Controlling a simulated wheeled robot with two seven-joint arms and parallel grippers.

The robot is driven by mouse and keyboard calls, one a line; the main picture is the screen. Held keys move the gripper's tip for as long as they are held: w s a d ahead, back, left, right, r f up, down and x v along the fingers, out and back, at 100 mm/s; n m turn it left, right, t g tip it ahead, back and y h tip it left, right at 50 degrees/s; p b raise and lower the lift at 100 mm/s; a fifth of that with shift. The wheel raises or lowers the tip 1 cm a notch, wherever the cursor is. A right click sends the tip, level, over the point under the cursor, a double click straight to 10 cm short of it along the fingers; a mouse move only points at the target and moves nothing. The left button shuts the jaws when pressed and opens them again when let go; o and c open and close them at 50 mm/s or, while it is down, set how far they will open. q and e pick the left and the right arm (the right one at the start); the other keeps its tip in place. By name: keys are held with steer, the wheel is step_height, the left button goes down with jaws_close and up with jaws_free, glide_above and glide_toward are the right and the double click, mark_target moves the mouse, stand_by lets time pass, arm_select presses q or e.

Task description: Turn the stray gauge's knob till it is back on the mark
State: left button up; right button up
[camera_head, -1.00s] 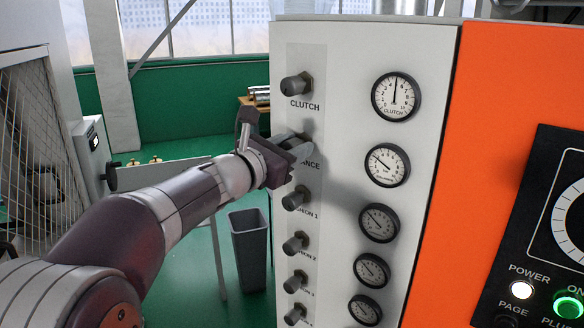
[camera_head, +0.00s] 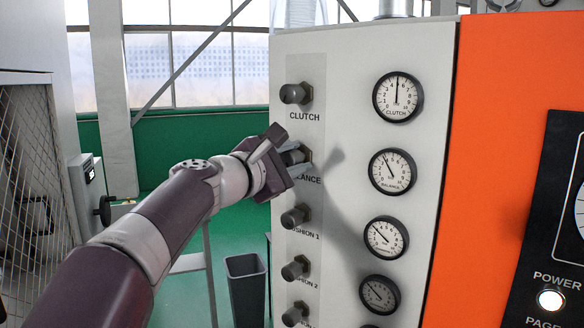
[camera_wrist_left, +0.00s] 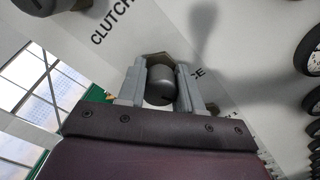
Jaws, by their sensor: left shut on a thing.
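My left gripper (camera_head: 290,161) is shut on the grey balance knob (camera_head: 297,156), second from the top. In the left wrist view the two fingers stand on either side of the knob (camera_wrist_left: 160,84). The balance gauge (camera_head: 392,172) is round and white-faced with a black rim, and its needle points up and a little left. The clutch gauge (camera_head: 398,97) above has its needle nearly straight up. The cushion 1 gauge (camera_head: 386,237) and the gauge below it (camera_head: 379,295) have needles pointing up-left. My right gripper is out of view.
The clutch knob (camera_head: 296,93) sits just above my gripper and the cushion 1 knob (camera_head: 295,216) just below, with more knobs under it. An orange panel (camera_head: 500,110) lies right of the gauges. A grey bin (camera_head: 246,290) stands on the green floor.

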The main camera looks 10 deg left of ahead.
arm_select(q)
steer(key=shift+r, duration=0.2)
stand_by(0.3)
steer(key=o, duration=1)
steer(key=shift+d+f, duration=0.1)
steer(key=shift+s+a+f+b, duration=0.15)
steer(key=shift+s+a+b, duration=0.05)
steer(key=shift+s+b, duration=0.1)
steer(key=b+v, duration=0.3)
steer(key=v, duration=0.9)
steer(key=shift+b, duration=0.4)
stand_by(0.4)
